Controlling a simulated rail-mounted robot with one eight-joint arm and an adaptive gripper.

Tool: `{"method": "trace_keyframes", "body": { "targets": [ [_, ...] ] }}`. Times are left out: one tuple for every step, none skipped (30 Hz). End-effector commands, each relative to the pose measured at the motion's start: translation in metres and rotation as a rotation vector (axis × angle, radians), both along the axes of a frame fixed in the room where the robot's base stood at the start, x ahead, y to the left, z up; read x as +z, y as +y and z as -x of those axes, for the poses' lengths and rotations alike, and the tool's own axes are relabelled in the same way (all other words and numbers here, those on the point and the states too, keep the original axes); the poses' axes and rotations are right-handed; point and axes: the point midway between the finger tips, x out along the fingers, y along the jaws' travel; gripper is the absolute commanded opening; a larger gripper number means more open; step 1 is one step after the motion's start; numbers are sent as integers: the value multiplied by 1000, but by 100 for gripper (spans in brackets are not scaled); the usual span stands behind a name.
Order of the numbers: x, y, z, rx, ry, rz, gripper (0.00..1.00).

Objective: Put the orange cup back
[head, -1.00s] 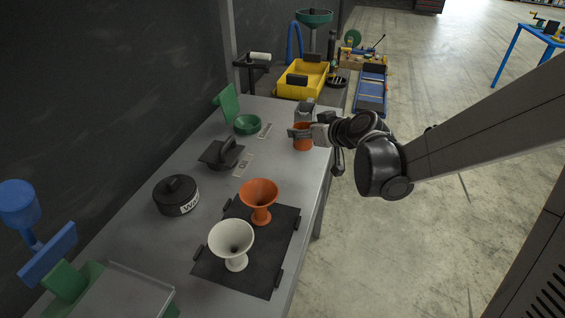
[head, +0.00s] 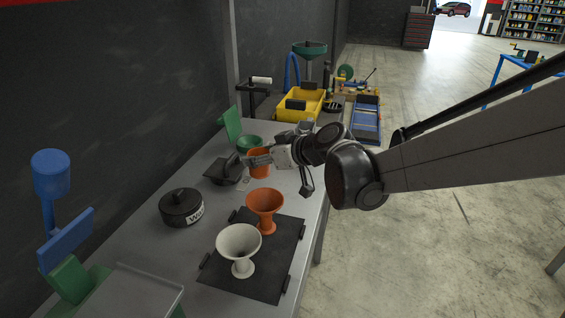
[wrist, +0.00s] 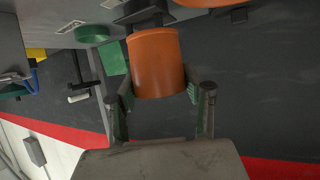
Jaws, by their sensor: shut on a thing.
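The orange cup (head: 260,164) is a plain, straight-sided cup. My gripper (head: 262,160) is shut on it from the right, above the grey bench near its middle. The gap between cup and bench is hard to judge. In the wrist view the orange cup (wrist: 155,65) sits between the two fingers of my gripper (wrist: 160,95). A white label (head: 245,181) lies on the bench just to the cup's lower left, partly hidden.
An orange funnel-shaped goblet (head: 265,203) and a white one (head: 239,243) stand on a black mat (head: 283,258) in front. A round black lidded pot (head: 181,206) stands left. A yellow bin (head: 300,104) is beyond the bench's far end.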

Motion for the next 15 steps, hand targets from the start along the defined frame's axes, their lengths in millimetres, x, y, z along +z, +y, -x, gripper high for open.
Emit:
{"method": "trace_keyframes", "body": {
  "targets": [
    [-6,-7,-6,-3,0,0,14],
    [-9,-11,-10,-4,0,1,14],
    [-14,-17,-15,-4,0,1,14],
    [-17,-22,-20,-5,0,0,14],
    [-21,-26,-24,-5,0,0,14],
    [-26,-32,-29,-4,0,0,14],
    [-30,-36,-33,-4,0,0,14],
    [-33,-41,-37,-5,0,0,14],
    [-38,-47,-42,-4,0,1,14],
    [-42,-51,-46,-4,-1,1,14],
    [-45,-56,-50,-4,0,0,14],
    [-49,-61,-55,-4,0,0,14],
    [-52,-64,-58,-4,0,0,14],
    [-55,-68,-61,-4,0,0,14],
    [-58,-72,-65,-3,0,0,14]
  ]
}}
